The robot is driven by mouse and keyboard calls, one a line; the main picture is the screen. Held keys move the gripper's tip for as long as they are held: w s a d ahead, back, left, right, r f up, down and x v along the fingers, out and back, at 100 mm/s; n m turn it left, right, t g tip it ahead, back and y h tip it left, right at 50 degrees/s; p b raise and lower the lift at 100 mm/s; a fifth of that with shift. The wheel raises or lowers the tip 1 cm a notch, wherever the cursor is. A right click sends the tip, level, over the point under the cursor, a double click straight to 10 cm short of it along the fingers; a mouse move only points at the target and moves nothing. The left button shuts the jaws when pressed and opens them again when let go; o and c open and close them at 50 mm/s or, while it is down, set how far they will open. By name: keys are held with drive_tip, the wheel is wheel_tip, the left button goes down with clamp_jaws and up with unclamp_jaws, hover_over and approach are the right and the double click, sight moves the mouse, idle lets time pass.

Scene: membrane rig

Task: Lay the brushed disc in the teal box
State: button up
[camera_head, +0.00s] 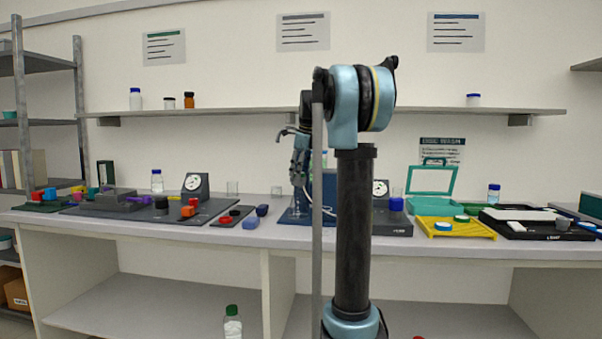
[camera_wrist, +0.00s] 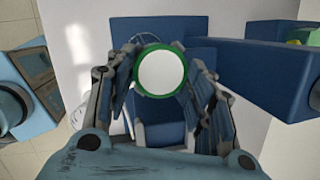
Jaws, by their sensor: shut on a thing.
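My gripper (camera_wrist: 160,70) is shut on a round disc (camera_wrist: 161,73) with a white face and a green rim, which I take for the brushed disc. The fingers close on its two sides, over a dark blue fixture (camera_wrist: 200,28). In the head view my gripper (camera_head: 299,172) is above the bench, left of my arm's column, and the disc cannot be made out there. The teal box (camera_head: 434,207) stands on the bench to the right, its lid (camera_head: 432,180) raised. Its inside is hidden from this angle.
A yellow tray (camera_head: 457,234) with discs lies in front of the teal box. A grey unit with a dial (camera_head: 393,222) stands between the blue fixture and the box. Black trays (camera_head: 540,228) are farther right. Coloured blocks and another gauge (camera_head: 194,185) are at left.

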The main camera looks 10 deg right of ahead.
drive_tip(key=shift+f, duration=0.15)
drive_tip(key=o, duration=1)
drive_tip(key=v, duration=1.7)
drive_tip(key=shift+a+r, duration=0.2)
drive_tip(key=shift+r, duration=0.05)
drive_tip(key=shift+f, duration=0.1)
